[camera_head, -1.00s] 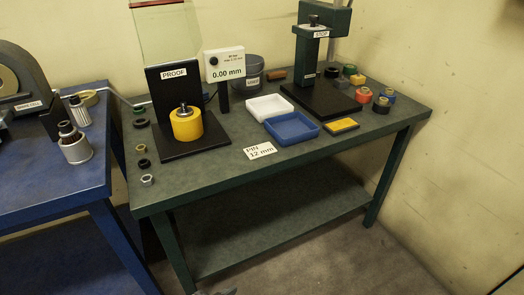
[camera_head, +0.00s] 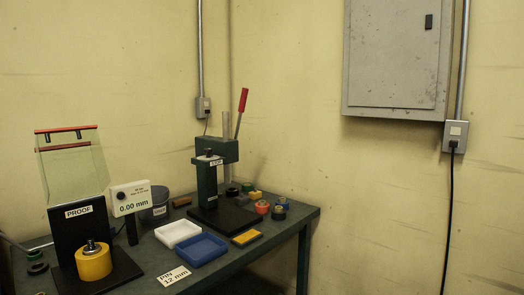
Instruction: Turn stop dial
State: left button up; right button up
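The dark green press (camera_head: 208,178) stands at the back right of the bench, with a red-tipped lever (camera_head: 243,101) rising from its right side. A small label, which reads STOP in the earlier frame, sits on its head (camera_head: 216,152). A small dark knob shows on top of the head, and I cannot tell which way it is turned. The press is upright on a black base (camera_head: 226,218). Neither of my grippers is in view.
A PROOF stand (camera_head: 80,230) with a yellow cylinder (camera_head: 93,262), a 0.00 mm readout (camera_head: 130,198), white tray (camera_head: 178,233) and blue tray (camera_head: 204,249) occupy the bench (camera_head: 265,255). Several coloured rings lie right of the press. A grey wall cabinet (camera_head: 395,55) hangs at right.

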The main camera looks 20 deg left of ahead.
aim_at(208, 152)
jog(key=z, duration=1.05)
jog(key=i, duration=0.5)
jog(key=u, duration=0.6)
jog(key=i, duration=1.1)
jog(key=u, duration=0.85)
